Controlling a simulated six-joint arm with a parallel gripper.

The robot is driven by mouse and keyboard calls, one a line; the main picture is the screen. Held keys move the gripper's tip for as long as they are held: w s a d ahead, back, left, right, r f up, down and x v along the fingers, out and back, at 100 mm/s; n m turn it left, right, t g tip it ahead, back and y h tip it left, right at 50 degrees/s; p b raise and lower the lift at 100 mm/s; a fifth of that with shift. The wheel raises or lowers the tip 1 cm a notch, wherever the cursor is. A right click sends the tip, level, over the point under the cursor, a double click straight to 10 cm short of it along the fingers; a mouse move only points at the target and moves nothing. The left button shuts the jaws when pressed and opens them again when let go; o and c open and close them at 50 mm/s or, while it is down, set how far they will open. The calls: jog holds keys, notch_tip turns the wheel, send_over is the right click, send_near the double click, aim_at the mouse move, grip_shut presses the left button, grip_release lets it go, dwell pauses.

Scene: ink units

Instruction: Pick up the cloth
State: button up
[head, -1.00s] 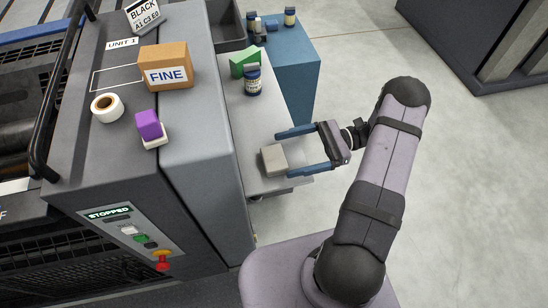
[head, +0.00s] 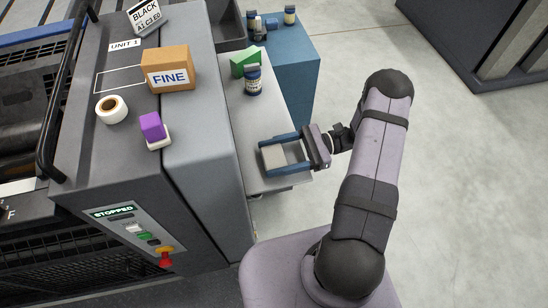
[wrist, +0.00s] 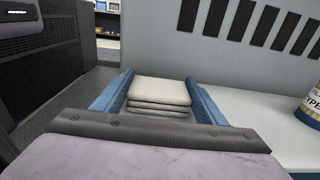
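The cloth (head: 274,156) is a pale grey folded stack lying on the light shelf beside the machine. It also shows in the wrist view (wrist: 160,92) as several folded layers. My gripper (head: 272,157) has its two blue fingers on either side of the cloth, near the shelf surface. In the wrist view the fingers (wrist: 160,95) flank the stack left and right. The fingers are spread, and the cloth fills much of the space between them. Whether either finger touches it is hard to tell.
On the same shelf (head: 243,125) stand a dark labelled jar (head: 253,81) and a green block (head: 243,63). The machine's grey side wall rises along the shelf's left. A blue cabinet (head: 297,75) with small jars stands behind. Open floor lies to the right.

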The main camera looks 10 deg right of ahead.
aim_at(274, 157)
jog(key=shift+r, duration=0.15)
jog(key=shift+r, duration=4.85)
